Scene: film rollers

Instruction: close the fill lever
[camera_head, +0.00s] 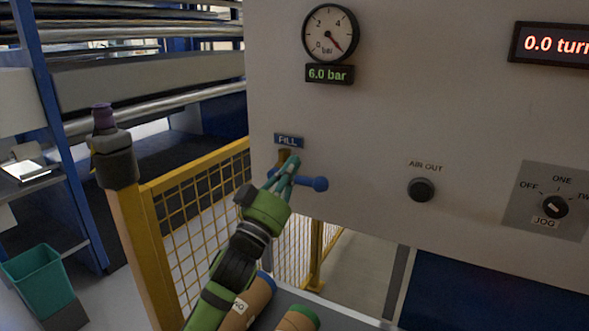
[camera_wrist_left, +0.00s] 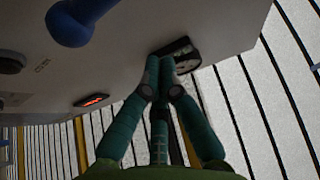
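The fill lever (camera_head: 314,184) has a blue rounded knob and lies about horizontal, its knob to the right, on the grey panel below the blue FILL label (camera_head: 289,140). My left gripper (camera_head: 290,162) is in front of the lever's left part and hides some of it. Its teal fingers are together and point up toward the label. In the left wrist view the fingertips (camera_wrist_left: 160,66) meet with nothing visible between them, and the blue lever (camera_wrist_left: 80,20) is apart from them at the upper left. I cannot tell whether a finger touches the lever. My right gripper is not in view.
The panel carries a pressure gauge (camera_head: 330,34), a 6.0 bar display (camera_head: 329,74), an AIR OUT knob (camera_head: 421,190) and a rotary switch (camera_head: 555,206). A yellow mesh fence (camera_head: 200,200) and post stand left of my arm. A teal bin (camera_head: 35,275) is farther left.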

